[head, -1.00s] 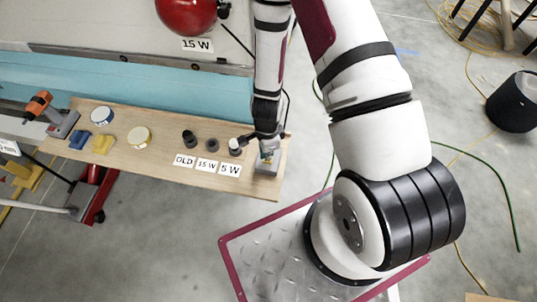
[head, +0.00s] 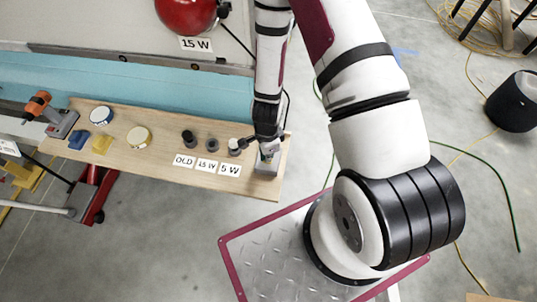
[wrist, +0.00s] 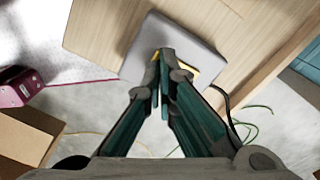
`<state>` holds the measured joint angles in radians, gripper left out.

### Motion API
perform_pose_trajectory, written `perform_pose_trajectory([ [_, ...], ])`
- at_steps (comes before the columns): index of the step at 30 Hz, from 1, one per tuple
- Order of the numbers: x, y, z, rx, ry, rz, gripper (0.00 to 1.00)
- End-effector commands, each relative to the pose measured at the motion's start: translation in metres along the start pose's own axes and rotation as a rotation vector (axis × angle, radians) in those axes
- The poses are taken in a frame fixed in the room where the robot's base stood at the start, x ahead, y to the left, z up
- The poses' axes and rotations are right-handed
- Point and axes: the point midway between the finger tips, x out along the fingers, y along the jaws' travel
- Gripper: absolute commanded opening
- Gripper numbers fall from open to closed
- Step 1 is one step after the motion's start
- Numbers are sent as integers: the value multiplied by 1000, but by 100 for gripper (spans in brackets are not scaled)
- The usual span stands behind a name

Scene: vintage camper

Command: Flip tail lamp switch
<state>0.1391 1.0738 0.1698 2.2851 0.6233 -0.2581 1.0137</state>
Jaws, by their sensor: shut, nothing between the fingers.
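A grey switch box (head: 266,167) sits at the right end of the wooden board (head: 235,184). It also shows in the wrist view (wrist: 137,62) as a grey plate with a bit of yellow on it, largely hidden behind my fingers. I cannot tell the switch's position. My gripper (head: 269,150) is directly over the box in the head view. In the wrist view my gripper (wrist: 165,58) is shut and empty, its fingertips together in front of the plate. I cannot tell whether they touch it.
Small bulb pieces stand left of the box, behind labels (head: 207,163) reading OLD, 15 W and 5 W. Tape rolls (head: 139,136), yellow and blue pieces and an orange-handled tool (head: 38,103) lie farther left. A red lamp (head: 185,14) is on the camper above.

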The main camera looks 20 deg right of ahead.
Motion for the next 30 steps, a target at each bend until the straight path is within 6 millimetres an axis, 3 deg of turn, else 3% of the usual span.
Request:
perform_pose_trajectory([
  [14, 2, 0, 0, 0, 0, 0, 0],
  [30, -37, 0, 0, -1, 0, -1, 0],
])
